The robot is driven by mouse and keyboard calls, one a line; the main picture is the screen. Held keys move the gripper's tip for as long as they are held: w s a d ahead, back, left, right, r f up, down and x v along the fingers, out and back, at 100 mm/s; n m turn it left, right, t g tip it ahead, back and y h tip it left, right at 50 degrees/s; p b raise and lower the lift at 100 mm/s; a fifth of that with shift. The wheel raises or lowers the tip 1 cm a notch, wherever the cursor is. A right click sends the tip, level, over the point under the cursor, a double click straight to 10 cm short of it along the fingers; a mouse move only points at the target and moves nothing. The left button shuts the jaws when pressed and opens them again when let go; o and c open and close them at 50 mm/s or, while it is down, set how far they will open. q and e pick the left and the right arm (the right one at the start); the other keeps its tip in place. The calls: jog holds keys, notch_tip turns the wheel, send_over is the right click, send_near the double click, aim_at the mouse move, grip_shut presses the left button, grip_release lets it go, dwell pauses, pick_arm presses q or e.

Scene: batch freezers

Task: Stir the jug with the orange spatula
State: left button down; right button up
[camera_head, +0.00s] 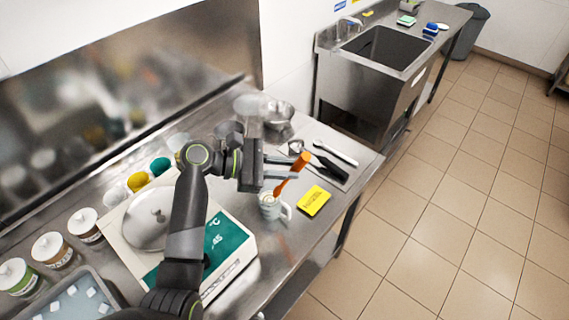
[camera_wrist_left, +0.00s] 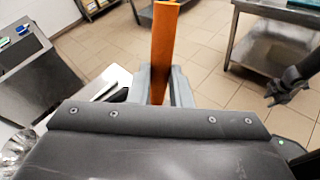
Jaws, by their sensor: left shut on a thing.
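My left gripper (camera_head: 284,175) is shut on the orange spatula (camera_head: 302,161), gripping its handle. The spatula leans, with its upper end to the right and its lower end at the mouth of the pale jug (camera_head: 271,209). The jug stands upright on the steel table, handle to the right. How deep the spatula reaches inside is hidden. In the left wrist view the orange spatula (camera_wrist_left: 164,45) stands between the two fingers, and the jug is not visible. A dark part at the right edge of that view seems to be my right gripper (camera_wrist_left: 288,85); its jaws are unclear.
A yellow card (camera_head: 314,201) lies right of the jug. Dark and white utensils (camera_head: 335,152) lie behind it. Metal bowls (camera_head: 278,115) stand behind. A sink (camera_head: 390,48) is farther back.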

pick_arm(q)
notch_tip(320, 180, down, 6)
jog(key=w+a+b, duration=0.2)
jog(key=b, duration=0.1)
dwell(0.4)
jog(key=shift+s, duration=0.1)
dwell(0.3)
